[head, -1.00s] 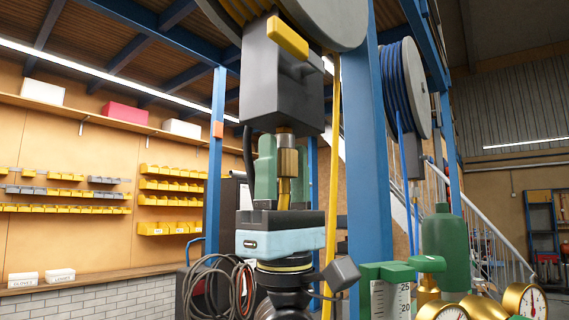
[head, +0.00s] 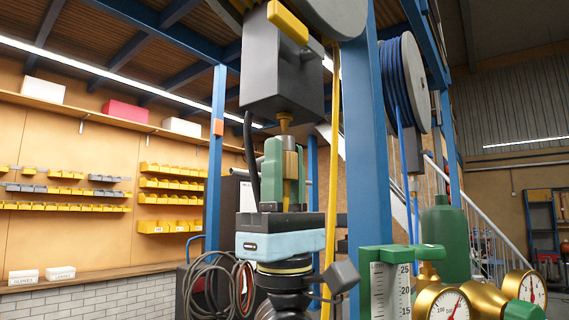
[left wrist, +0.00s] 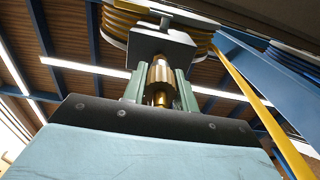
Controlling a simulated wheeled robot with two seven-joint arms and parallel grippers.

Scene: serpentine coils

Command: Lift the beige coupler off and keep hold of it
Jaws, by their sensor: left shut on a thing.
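The beige coupler (head: 290,158) is a small ribbed brass-coloured sleeve below a grey box (head: 282,72) in the head view. My left gripper (head: 283,180) is upright beneath the box, its green fingers shut on the coupler from both sides. A brass stem (head: 285,121) sticks down from the box just above the coupler; I cannot tell whether they still touch. In the left wrist view the coupler (left wrist: 160,75) stands between the fingers with a gold lower end (left wrist: 160,98), the box (left wrist: 160,43) beyond it. My right gripper is not in view.
A yellow hose (head: 334,150) hangs close to the right of the gripper, beside a blue post (head: 367,150). A hose reel (head: 335,15) sits above. A green flowmeter (head: 388,285) and brass gauges (head: 450,308) stand at lower right. The left side is open.

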